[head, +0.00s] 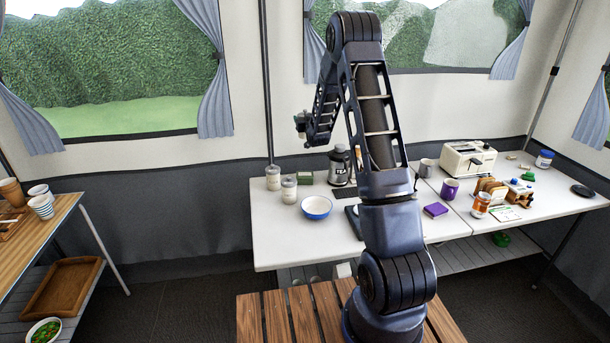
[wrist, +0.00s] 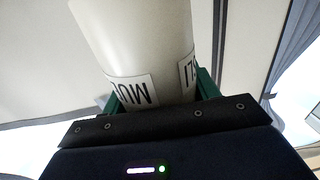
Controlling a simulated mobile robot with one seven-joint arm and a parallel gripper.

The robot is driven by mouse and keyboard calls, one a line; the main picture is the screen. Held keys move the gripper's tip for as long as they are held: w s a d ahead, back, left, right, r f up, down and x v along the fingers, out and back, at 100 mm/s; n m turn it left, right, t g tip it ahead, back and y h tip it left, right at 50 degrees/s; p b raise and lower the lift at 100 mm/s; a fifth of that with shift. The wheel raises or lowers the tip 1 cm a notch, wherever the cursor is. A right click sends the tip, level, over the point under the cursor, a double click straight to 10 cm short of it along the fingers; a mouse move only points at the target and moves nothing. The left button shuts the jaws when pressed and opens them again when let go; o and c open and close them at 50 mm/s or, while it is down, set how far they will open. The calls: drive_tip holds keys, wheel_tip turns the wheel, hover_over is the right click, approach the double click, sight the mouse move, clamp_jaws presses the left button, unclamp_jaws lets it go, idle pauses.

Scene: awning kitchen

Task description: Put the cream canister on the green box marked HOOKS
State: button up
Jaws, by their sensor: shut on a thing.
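The cream canister (wrist: 135,40) fills the upper middle of the wrist view, with white labels showing parts of black lettering. My gripper (wrist: 158,92) is shut on it, a green finger on each side. In the head view my gripper (head: 301,122) is raised above the back left of the white table, in front of the pale wall. I cannot make out the canister there. A small dark green box (head: 306,178) lies at the table's back edge, below my gripper; its marking is too small to read.
A blue bowl (head: 316,207) is in front.

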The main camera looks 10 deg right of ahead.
drive_tip(key=shift+f, duration=0.1)
wheel_tip(320, 180, down, 20)
drive_tip(key=shift+a+r, duration=0.1)
idle(0.6)
drive_tip(key=shift+f, duration=0.2)
drive_tip(key=o, duration=1.1)
drive_tip(key=shift+o, duration=0.2)
drive_tip(key=shift+r, duration=0.1)
